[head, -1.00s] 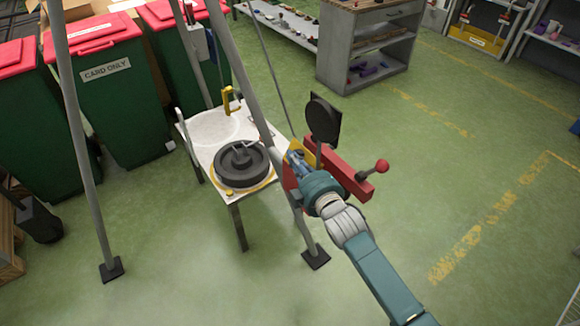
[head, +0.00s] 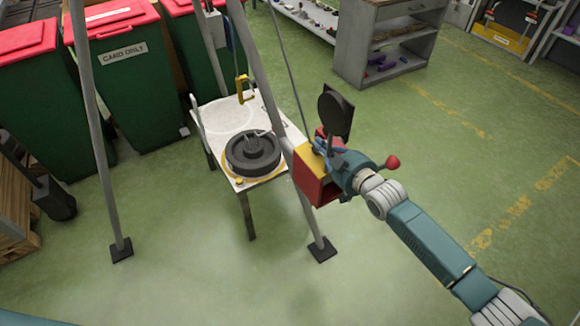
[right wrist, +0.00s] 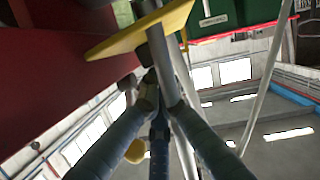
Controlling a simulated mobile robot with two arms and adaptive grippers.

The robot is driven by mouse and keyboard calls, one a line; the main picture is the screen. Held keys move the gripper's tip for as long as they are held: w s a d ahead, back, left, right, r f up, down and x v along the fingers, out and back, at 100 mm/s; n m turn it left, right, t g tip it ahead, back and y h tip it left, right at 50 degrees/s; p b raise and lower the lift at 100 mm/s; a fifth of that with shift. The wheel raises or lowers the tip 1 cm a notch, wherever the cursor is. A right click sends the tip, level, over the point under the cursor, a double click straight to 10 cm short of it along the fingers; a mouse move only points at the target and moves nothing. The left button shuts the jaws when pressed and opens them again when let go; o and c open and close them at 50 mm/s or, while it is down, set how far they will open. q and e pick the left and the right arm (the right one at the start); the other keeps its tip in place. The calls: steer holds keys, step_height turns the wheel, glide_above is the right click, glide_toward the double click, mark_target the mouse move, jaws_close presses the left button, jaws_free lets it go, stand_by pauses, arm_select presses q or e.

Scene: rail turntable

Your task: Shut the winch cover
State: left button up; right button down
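The winch is a red housing (head: 318,187) with a yellow panel (head: 311,160), beside a tripod leg. Its front looks open and hollow. A red knob (head: 392,162) sticks out to the right. A dark round plate (head: 337,112) stands above it; I cannot tell which part is the cover. My right gripper (head: 324,147) is at the top of the housing, below the dark plate. In the right wrist view, its fingers (right wrist: 160,98) converge by a grey rod (right wrist: 160,55), near the yellow panel (right wrist: 145,32); whether they grip it is unclear. My left gripper is out of view.
Tripod legs (head: 95,150) stand around a small white table (head: 215,115) bearing a dark round weight (head: 252,153). A yellow hook (head: 245,88) hangs above it. Green bins (head: 130,90) and a grey cabinet (head: 385,60) stand behind. The floor at right is clear.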

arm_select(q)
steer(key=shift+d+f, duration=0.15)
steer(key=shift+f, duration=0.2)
arm_select(e)
steer(key=shift+w+d+f, duration=0.1)
steer(key=shift+d+f, duration=0.1)
steer(key=shift+d, duration=0.05)
steer(key=shift+d, duration=0.1)
steer(key=s+d+r+m+b, duration=0.1)
steer(key=s+d+r+b, duration=0.15)
steer(key=s+d, duration=0.4)
steer(key=s+d+r+b, duration=0.2)
steer(key=s+d+r, duration=0.15)
steer(key=s, duration=0.65)
steer(key=shift+y, duration=0.3)
steer(key=x, duration=0.6)
steer(key=p+x, duration=0.1)
steer(key=x, duration=0.6)
steer(key=f+p+x, duration=0.1)
steer(key=x, duration=0.6)
steer(key=shift+d, duration=0.1)
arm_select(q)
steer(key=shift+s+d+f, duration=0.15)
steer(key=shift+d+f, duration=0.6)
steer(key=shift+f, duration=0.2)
arm_select(e)
steer(key=shift+f, duration=0.1)
